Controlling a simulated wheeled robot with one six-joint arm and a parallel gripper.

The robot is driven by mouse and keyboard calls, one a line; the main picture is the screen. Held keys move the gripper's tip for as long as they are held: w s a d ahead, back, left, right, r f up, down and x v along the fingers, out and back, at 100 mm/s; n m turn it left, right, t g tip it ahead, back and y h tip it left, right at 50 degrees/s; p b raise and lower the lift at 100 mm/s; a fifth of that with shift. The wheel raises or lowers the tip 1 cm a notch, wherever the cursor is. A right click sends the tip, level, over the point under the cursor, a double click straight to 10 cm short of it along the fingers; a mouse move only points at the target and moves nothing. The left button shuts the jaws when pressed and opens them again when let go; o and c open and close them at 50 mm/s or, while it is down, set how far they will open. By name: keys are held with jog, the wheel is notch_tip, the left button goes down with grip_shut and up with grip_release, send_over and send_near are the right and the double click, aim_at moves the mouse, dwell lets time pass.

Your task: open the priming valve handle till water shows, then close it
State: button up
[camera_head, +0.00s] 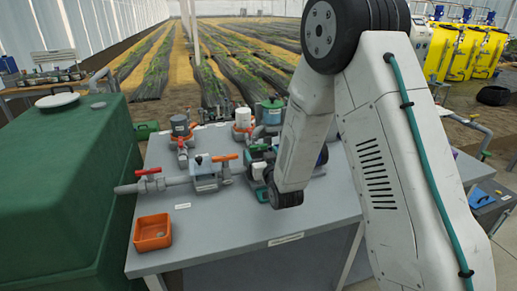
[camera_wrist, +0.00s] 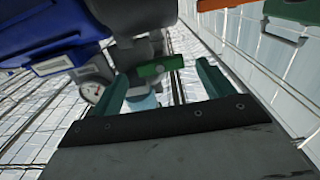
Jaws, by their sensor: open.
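In the wrist view my gripper (camera_wrist: 163,86) is open, with one green finger on each side of the frame's middle. A short green handle (camera_wrist: 160,66) shows between and just beyond the fingertips, crosswise in the gap. It sits on a grey fitting; I cannot tell whether the fingers touch it. No water shows. In the head view my wrist hangs over the middle of the skid table (camera_head: 200,238), beside the dark and teal pump (camera_head: 258,156).
A pressure gauge (camera_wrist: 92,93) and a blue body (camera_wrist: 50,35) are close to the left finger. On the table are a red-handled valve (camera_head: 148,173), an orange-handled valve (camera_head: 225,158) and an orange bin (camera_head: 152,232). A large green tank (camera_head: 65,190) stands at left.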

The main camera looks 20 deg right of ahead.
aim_at(259, 149)
jog(key=shift+w, duration=2.15)
jog(key=c, duration=1)
jog(key=shift+n, duration=0.3)
jog(key=n, duration=0.4)
jog(key=shift+n, duration=2.1)
